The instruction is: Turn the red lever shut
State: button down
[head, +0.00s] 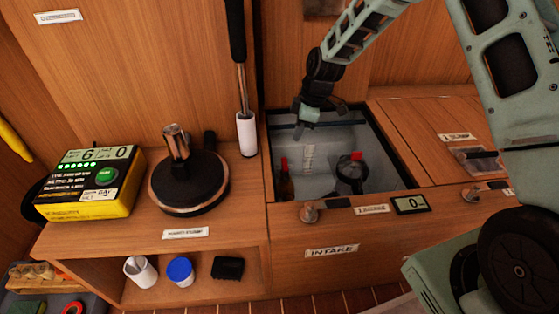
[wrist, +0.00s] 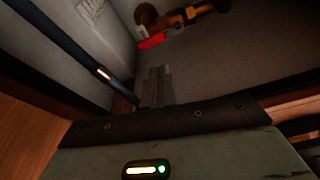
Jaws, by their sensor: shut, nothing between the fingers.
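The red lever (wrist: 152,41) shows in the wrist view on a brass valve (wrist: 186,18), low inside an open bin. The lever lies slantwise beside the valve body. In the head view two red parts show in the bin, one at the left (head: 284,163) and one on a dark round fitting (head: 357,156); I cannot tell which is this lever. My gripper (head: 300,130) hangs at the bin's back left. In the wrist view my gripper (wrist: 154,72) has its fingers together and empty, apart from the lever.
The bin wall (head: 398,150) and a dark bar (wrist: 68,48) across the opening are close to my gripper. A counter marked INTAKE (head: 331,251) is in front. Left of the bin are a white-ended rod (head: 246,135), a round black device (head: 190,185) and a yellow box (head: 90,182).

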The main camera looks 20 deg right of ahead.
jog(key=n+y, duration=0.1)
jog(key=n, duration=0.1)
send_over(285, 162)
jog(key=d, duration=0.1)
notch_tip(285, 162, down, 4)
jog(key=b+x, duration=0.6)
jog(key=x, duration=0.3)
jog(key=shift+s+f, duration=0.45)
jog(key=shift+d+r+m+p, duration=0.1)
jog(key=shift+d+m+p, duration=0.3)
jog(key=shift+m+p, duration=0.35)
jog(key=m+p, duration=0.1)
jog(key=d+p, duration=0.1)
jog(key=p, duration=0.1)
jog(key=m+t+p, duration=0.1)
jog(key=shift+s+d+r+m+h, duration=0.2)
jog(key=shift+s+d+m+h, duration=0.1)
jog(key=shift+d+m, duration=0.1)
jog(key=s+d+m+t+h+p, duration=0.1)
jog(key=s+d+m+h+p, duration=0.3)
jog(key=m+p, duration=0.9)
jog(key=shift+s+d+f+m+t, duration=0.3)
jog(key=shift+s+m+t, duration=0.1)
jog(key=shift+s, duration=0.65)
jog(key=shift+p, duration=0.3)
jog(key=shift+a+r, duration=0.1)
